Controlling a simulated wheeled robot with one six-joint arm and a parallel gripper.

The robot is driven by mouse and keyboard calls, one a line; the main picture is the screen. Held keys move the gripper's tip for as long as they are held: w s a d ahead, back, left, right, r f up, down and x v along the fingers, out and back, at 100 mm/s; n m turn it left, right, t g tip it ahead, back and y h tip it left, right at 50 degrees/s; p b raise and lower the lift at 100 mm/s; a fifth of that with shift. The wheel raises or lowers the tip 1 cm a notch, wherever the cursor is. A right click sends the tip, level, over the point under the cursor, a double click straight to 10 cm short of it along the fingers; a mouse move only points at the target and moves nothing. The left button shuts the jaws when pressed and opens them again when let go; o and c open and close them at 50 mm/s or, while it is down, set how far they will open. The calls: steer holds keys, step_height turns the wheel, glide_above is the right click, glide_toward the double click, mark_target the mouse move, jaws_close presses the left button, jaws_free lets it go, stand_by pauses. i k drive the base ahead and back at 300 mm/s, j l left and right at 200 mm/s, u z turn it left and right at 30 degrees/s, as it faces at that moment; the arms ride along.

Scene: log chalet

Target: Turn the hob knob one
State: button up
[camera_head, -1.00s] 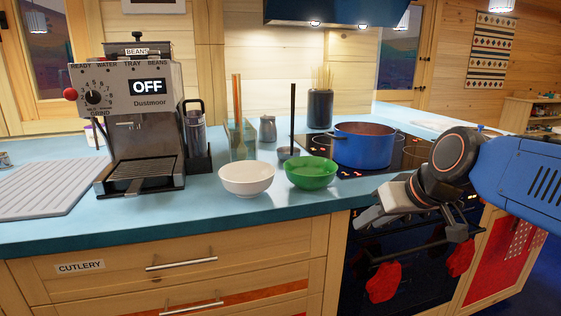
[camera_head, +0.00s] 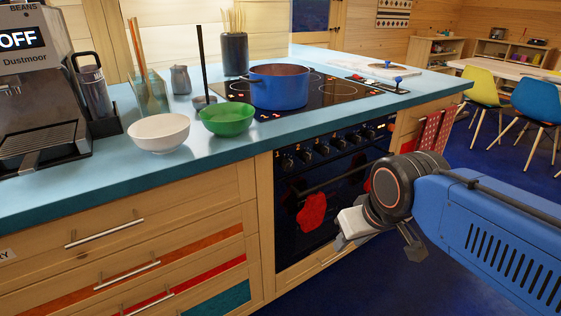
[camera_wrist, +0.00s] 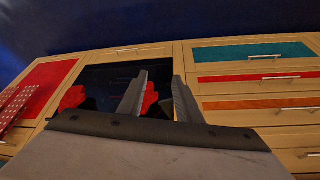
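The hob knobs (camera_head: 322,149) sit in a row on the black front panel of the oven, below the worktop edge. Several are visible; which one is knob one cannot be told, as no label is readable. My gripper (camera_head: 380,243) is open and empty in front of the oven, lower than the knob row and apart from it, to its right in the head view. In the wrist view the two fingers (camera_wrist: 158,95) stand apart before the dark oven front (camera_wrist: 105,78); the knobs are not distinguishable there.
A blue pot (camera_head: 280,88) stands on the black hob (camera_head: 335,88). A green bowl (camera_head: 227,119) and a white bowl (camera_head: 158,132) stand left of it. Red mitts (camera_head: 312,212) hang at the oven handle. Blue floor lies open to the right, with chairs (camera_head: 541,100) beyond.

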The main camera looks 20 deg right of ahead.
mark_target(286, 164)
steer(key=k+j+u, duration=0.2)
steer(key=j, duration=0.55)
steer(key=j+u, duration=0.2)
steer(key=j, duration=0.55)
